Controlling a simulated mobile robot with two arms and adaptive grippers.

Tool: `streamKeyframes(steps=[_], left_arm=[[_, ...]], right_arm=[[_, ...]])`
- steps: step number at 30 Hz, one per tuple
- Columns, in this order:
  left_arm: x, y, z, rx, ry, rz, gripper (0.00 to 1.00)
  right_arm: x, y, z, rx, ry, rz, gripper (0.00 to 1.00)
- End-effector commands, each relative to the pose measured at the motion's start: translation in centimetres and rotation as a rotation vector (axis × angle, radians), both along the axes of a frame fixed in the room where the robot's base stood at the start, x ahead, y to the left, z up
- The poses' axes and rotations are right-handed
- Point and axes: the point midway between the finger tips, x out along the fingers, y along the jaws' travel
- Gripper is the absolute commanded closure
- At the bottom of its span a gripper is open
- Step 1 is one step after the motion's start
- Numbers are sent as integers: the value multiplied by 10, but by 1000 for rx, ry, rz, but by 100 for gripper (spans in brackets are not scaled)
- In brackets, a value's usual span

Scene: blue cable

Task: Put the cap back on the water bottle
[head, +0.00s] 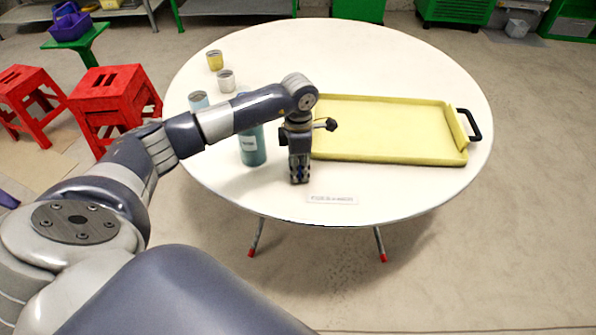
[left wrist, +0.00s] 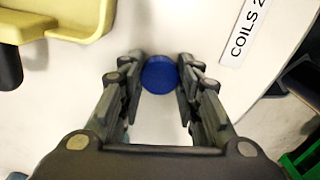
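The teal water bottle (head: 253,150) stands upright on the round white table, just left of my left gripper; my forearm hides its top. My left gripper (head: 299,180) points straight down near the table's front edge. In the left wrist view a round blue cap (left wrist: 160,75) sits between the two fingertips (left wrist: 161,85), with the finger pads against its sides. I cannot tell whether the cap still touches the table. My right gripper is not in view.
A yellow tray (head: 390,154) with a dark handle lies right of the gripper. A yellow can (head: 215,60), a white can (head: 226,80) and a light blue can (head: 199,101) stand at the left. A printed label (head: 332,199) lies at the front edge.

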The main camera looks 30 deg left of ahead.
Motion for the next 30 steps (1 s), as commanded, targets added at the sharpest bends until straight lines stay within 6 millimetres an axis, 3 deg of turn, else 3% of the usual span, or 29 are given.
streamKeyframes(steps=[13, 23, 30], left_arm=[[0, 0, 4, 1, -1, 0, 78], [1, 0, 40, 1, -2, -1, 78], [-29, -47, 45, -1, 0, -8, 78]], right_arm=[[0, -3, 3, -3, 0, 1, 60], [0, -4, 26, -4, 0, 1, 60], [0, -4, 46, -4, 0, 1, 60]])
